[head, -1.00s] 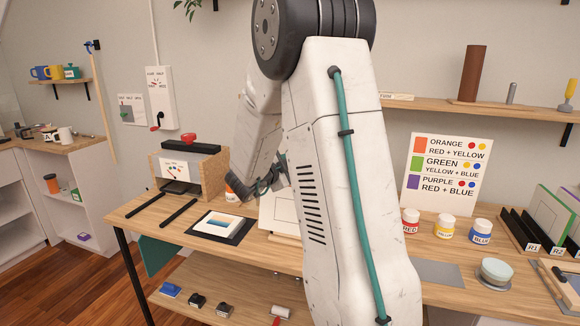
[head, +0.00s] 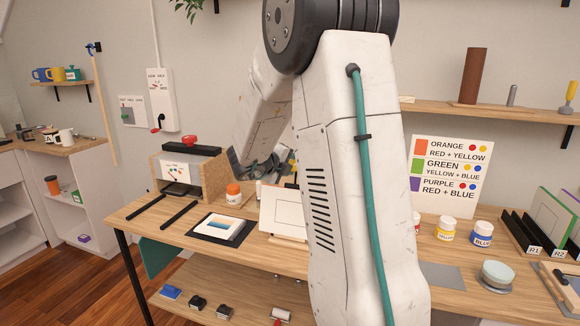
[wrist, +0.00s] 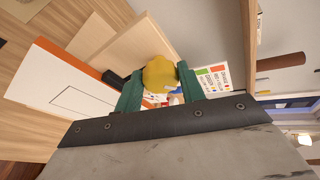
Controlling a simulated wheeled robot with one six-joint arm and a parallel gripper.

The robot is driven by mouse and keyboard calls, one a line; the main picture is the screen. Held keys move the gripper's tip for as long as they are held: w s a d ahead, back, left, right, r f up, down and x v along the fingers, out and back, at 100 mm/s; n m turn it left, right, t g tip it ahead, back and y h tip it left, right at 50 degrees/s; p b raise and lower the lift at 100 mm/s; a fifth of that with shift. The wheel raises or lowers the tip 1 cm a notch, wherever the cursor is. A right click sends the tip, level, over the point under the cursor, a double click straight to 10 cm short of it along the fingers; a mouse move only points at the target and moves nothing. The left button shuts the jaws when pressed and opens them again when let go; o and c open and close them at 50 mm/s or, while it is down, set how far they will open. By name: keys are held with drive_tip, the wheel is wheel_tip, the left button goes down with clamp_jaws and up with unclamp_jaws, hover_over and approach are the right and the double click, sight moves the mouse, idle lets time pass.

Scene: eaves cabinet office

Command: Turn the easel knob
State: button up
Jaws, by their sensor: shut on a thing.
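The easel knob (wrist: 160,71) is a round yellow knob in the wrist view, beside the easel's pale wooden boards (wrist: 118,50). My gripper (wrist: 159,84) has its two green fingers on either side of the knob, shut on it. In the head view my gripper (head: 272,166) is above and behind the white canvas (head: 284,212) on the easel, partly hidden by my arm. The canvas has a thin drawn rectangle and also shows in the wrist view (wrist: 72,96). The knob's turn angle cannot be told.
A dark mat with a print (head: 219,228) lies in front. Paint jars (head: 445,228) and a colour chart (head: 449,175) are to the right.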

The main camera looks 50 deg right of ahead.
drive_tip(key=shift+m+y, duration=0.4)
drive_tip(key=shift+m, duration=0.6)
drive_tip(key=o, duration=1)
drive_tip(key=v, duration=0.8)
drive_tip(key=shift+s, duration=0.15)
